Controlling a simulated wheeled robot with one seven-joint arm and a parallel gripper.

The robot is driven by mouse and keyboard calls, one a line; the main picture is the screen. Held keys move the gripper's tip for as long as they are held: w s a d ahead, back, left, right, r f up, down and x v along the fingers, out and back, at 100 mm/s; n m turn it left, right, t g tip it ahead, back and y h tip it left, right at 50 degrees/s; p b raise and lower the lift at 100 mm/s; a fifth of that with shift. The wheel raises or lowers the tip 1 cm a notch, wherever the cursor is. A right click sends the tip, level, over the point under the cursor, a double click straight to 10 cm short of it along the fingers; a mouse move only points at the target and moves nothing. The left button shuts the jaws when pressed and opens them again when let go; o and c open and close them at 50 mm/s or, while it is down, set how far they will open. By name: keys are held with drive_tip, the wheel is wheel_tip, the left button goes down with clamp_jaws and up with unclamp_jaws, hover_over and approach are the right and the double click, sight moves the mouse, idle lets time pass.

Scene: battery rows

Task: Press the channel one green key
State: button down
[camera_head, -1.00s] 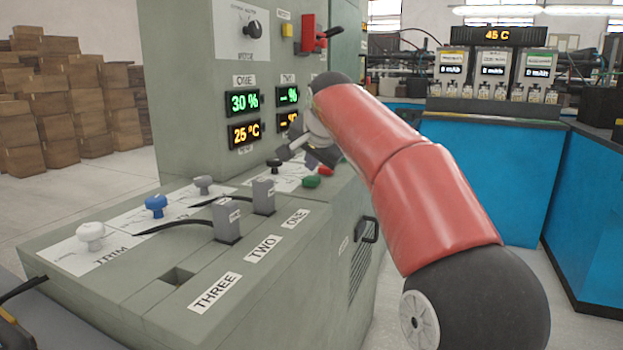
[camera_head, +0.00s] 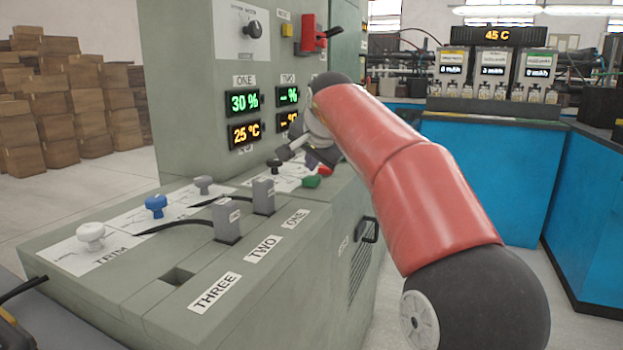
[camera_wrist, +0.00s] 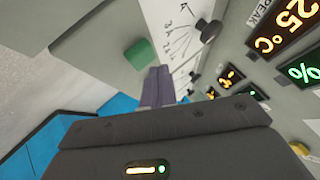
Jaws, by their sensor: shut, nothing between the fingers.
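A green key (camera_head: 311,182) sits on the sloping console top near its right edge, beside a red key (camera_head: 325,170). The green key also shows in the wrist view (camera_wrist: 140,55), just beyond and left of my fingertips. My gripper (camera_head: 290,151) hangs above and behind the keys in the head view. In the wrist view its fingers (camera_wrist: 158,84) are together and empty, apart from the green key as far as I can tell. The channel one display (camera_head: 243,102) reads 30 % and 25 °C.
A black knob (camera_head: 274,165) stands left of the keys and also shows in the wrist view (camera_wrist: 209,30). White, blue and grey knobs and two grey plugs with cables occupy the console top. The upright panel rises close behind my gripper.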

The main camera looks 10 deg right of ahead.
sight(312, 180)
drive_tip(key=shift+f, duration=0.15)
drive_tip(key=shift+f, duration=0.3)
drive_tip(key=shift+f+b, duration=0.4)
drive_tip(key=shift+b, duration=0.1)
idle(0.7)
drive_tip(key=shift+r, duration=0.1)
drive_tip(key=shift+r+p, duration=0.75)
drive_tip(key=shift+p, duration=0.15)
wheel_tip(312, 180, up, 5)
drive_tip(key=p, duration=0.4)
drive_tip(key=shift+p, duration=0.35)
